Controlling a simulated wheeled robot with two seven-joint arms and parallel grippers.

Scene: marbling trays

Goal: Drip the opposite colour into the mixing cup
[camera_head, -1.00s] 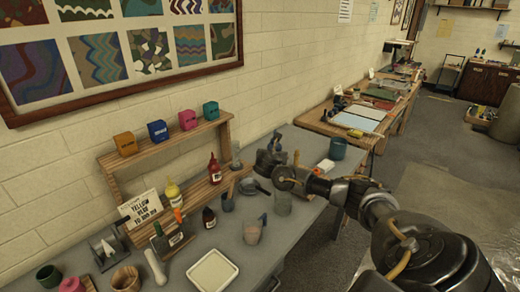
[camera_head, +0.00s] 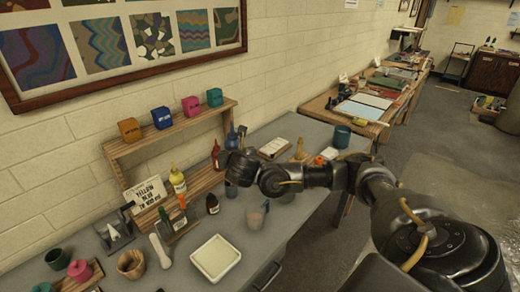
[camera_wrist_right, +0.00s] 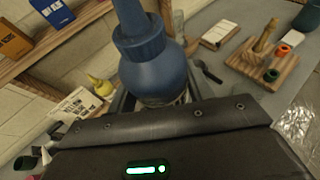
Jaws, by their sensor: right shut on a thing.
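My right gripper (camera_head: 238,165) is shut on a blue squeeze bottle (camera_wrist_right: 155,62), which fills the middle of the right wrist view. In the head view the bottle's top (camera_head: 231,137) rises above the gripper, near the right end of the wooden rack. A small pinkish see-through cup (camera_head: 254,220), perhaps the mixing cup, stands on the table below the gripper. A yellow bottle (camera_head: 177,179) and a red bottle (camera_head: 216,155) stand at the rack. A white sign (camera_head: 146,193) mentions yellow; the rest is hard to read. My left gripper is not in view.
A wooden cup (camera_head: 130,264) is further left. Coloured boxes line the rack's upper shelf (camera_head: 172,135). A wooden block with small pots (camera_wrist_right: 262,66) is at the right.

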